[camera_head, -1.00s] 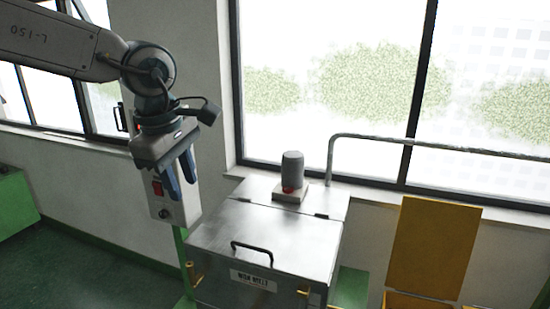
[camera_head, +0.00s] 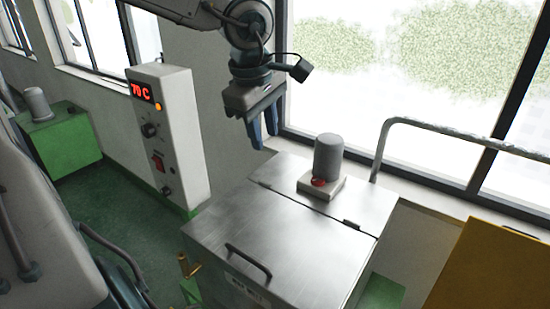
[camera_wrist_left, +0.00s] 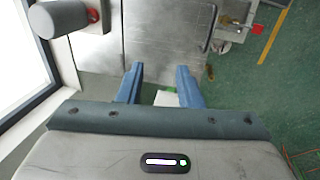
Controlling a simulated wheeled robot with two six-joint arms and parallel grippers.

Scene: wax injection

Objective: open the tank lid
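The metal tank lid (camera_head: 290,225) lies flat and closed on the tank, with a dark bar handle (camera_head: 248,262) near its front edge. In the left wrist view the lid (camera_wrist_left: 165,38) and its handle (camera_wrist_left: 209,28) lie ahead of the fingers. My left gripper (camera_head: 263,138) hangs fingers-down above the tank's back left side, apart from the lid. In the left wrist view its two blue fingers (camera_wrist_left: 160,78) are spread with nothing between them. My right gripper is in neither view now.
A grey cylindrical motor (camera_head: 328,157) stands on the tank's rear strip. A control box (camera_head: 172,130) reading 70°C is to the left. A bent grey rail (camera_head: 440,138) and a yellow panel (camera_head: 490,270) are to the right. Windows are behind.

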